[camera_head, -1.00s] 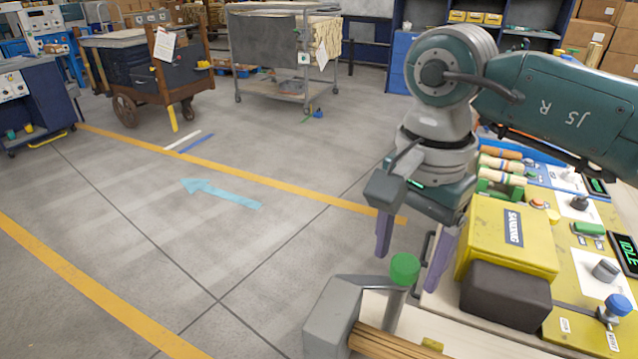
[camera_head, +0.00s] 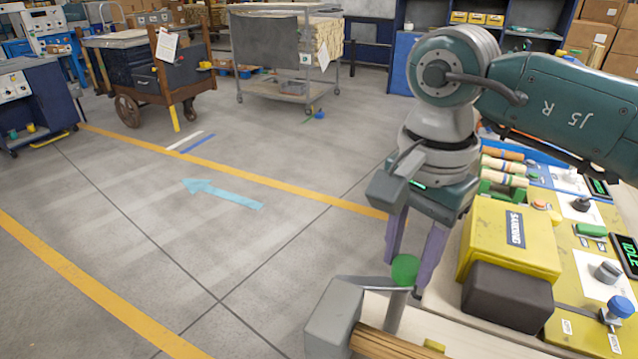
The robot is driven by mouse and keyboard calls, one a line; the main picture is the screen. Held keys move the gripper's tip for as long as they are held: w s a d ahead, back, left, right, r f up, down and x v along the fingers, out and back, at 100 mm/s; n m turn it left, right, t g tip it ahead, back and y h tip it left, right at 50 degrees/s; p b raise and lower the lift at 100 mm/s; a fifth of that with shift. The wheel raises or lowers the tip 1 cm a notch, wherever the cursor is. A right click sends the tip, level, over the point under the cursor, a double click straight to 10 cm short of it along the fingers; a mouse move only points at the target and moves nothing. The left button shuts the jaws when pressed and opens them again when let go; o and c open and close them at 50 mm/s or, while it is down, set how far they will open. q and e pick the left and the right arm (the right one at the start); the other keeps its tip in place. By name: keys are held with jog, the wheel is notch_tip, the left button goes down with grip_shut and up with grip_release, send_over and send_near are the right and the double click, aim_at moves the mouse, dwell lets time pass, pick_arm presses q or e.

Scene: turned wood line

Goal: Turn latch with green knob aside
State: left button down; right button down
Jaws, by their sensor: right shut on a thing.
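The green knob (camera_head: 405,269) sits on top of a grey post at the end of the grey latch (camera_head: 365,284), at the bottom centre of the head view. The latch joins a grey block (camera_head: 333,318) on its left. My right gripper (camera_head: 408,272) comes down from above with purple fingers on either side of the knob. It is shut on the green knob. The knob hides part of the right finger. My left gripper is not in view.
A wooden rod bundle (camera_head: 388,343) lies just below the latch. A yellow SANDING box (camera_head: 508,238) and a dark block (camera_head: 507,293) stand close to the right of the gripper. The floor at left is open.

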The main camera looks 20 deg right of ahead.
dwell(0.6)
jog(key=shift+w+m+b, duration=0.1)
jog(key=shift+m+b, duration=0.5)
jog(key=m, duration=0.3)
jog(key=shift+m+b, duration=0.3)
jog(key=shift+c, duration=2.1)
grip_release()
